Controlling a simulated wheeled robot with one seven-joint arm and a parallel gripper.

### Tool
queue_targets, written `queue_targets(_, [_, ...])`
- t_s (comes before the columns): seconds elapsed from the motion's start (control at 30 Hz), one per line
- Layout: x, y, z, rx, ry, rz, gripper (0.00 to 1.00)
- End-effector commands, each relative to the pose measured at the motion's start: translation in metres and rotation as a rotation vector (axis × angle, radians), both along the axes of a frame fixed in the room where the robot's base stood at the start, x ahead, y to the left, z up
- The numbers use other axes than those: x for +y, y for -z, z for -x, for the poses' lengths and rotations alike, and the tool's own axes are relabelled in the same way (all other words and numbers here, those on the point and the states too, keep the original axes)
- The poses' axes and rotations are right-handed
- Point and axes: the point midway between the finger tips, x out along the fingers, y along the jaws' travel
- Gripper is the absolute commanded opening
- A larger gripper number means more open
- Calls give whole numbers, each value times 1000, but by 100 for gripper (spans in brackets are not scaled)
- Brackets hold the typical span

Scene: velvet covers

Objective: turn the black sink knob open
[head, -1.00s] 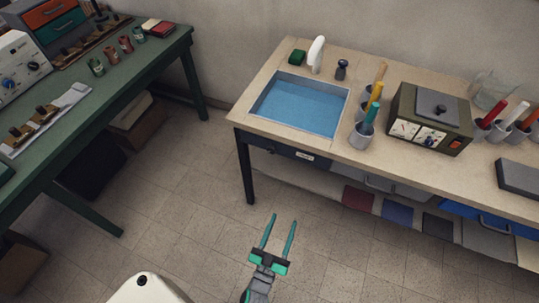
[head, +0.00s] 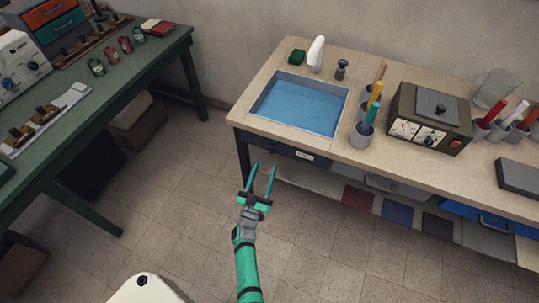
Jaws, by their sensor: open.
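The black sink knob (head: 341,68) stands on the counter behind the sink's back right corner, to the right of the white curved faucet (head: 317,53). The blue-floored sink (head: 300,104) is set into the beige counter. My gripper (head: 264,164) is open and empty, with its two teal fingers apart and pointing toward the counter. In the picture it is below the sink, in front of the counter's front edge, well away from the knob. Nothing hides the knob.
A green sponge (head: 297,57) lies left of the faucet. Cups with coloured handles (head: 361,134) stand right of the sink, beside a dark green box with dials (head: 430,118). A green workbench (head: 130,55) is at left. Open floor lies between.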

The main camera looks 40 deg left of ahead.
Motion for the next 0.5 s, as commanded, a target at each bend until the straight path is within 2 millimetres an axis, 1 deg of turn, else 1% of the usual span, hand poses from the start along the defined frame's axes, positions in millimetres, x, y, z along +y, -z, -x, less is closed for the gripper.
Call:
queue_targets(0.03, [3, -5, -9, -1, -1, -1, 49])
queue_targets(0.2, [11, -15, -35, 0, 0, -1, 49])
queue_targets(0.3, [15, -20, -46, -1, 0, -2, 49])
queue_targets(0.5, [19, -25, -59, 1, -1, 0, 49])
